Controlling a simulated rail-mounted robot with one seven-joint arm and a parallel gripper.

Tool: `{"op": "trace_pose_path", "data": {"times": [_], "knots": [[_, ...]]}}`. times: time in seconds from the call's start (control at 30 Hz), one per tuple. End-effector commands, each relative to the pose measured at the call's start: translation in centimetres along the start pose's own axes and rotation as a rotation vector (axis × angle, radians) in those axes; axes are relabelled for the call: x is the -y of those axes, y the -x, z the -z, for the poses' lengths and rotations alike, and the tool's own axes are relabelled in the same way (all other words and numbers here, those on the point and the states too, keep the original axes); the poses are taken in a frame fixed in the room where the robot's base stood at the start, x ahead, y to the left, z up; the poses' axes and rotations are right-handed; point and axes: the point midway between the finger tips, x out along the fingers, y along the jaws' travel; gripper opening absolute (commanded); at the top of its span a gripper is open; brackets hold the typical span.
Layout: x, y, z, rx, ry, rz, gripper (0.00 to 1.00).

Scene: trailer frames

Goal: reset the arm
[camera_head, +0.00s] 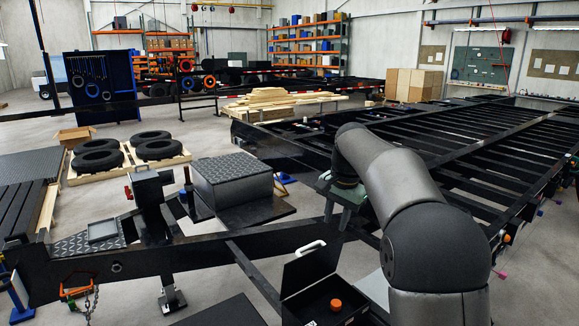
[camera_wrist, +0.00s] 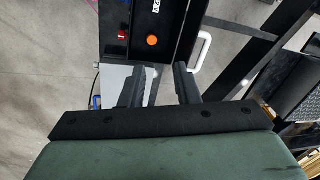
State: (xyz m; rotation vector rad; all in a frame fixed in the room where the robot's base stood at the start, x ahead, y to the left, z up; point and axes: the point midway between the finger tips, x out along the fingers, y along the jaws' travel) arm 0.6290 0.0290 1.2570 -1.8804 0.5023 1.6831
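My gripper (camera_wrist: 158,76) shows in the wrist view with its two dark fingers apart and nothing held between them. In the head view my grey arm reaches up from the lower right and bends over, with my gripper (camera_head: 335,205) at its end above the black trailer frame (camera_head: 215,250). The fingertips are hard to make out there. Below it stands an open black box (camera_head: 300,311) with an orange knob (camera_head: 336,304) and a white handle (camera_head: 311,248) on its raised lid. The wrist view also shows the knob (camera_wrist: 152,41) and handle (camera_wrist: 201,52) beyond the fingers.
A grey tread-plate box (camera_head: 232,180) sits on the trailer tongue to the left. Several tyres (camera_head: 97,155) lie on pallets behind it. Slatted trailer frames (camera_head: 455,150) fill the right side. Bare concrete floor (camera_head: 130,297) shows at the lower left.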

Motion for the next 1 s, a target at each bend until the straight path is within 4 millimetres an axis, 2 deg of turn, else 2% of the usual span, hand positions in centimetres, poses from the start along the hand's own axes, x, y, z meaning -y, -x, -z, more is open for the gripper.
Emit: {"op": "trace_pose_path", "data": {"times": [0.03,0.13,0.27,0.4,0.5,0.6,0.73,1.0], "knots": [[-2.2,0.2,-2.0,0.001,0.043,-0.004,0.29],[-6.3,0.0,-5.9,0.000,0.148,-0.018,0.29],[-12.1,-1.4,-11.8,0.000,0.291,-0.037,0.29],[-18.6,-4.2,-18.4,0.002,0.446,-0.060,0.29],[-22.5,-6.5,-22.6,0.005,0.543,-0.076,0.29],[-25.3,-8.3,-25.5,0.008,0.612,-0.088,0.29],[-27.2,-9.7,-27.4,0.012,0.661,-0.097,0.29],[-27.6,-10.0,-27.8,0.015,0.670,-0.100,0.29]]}}
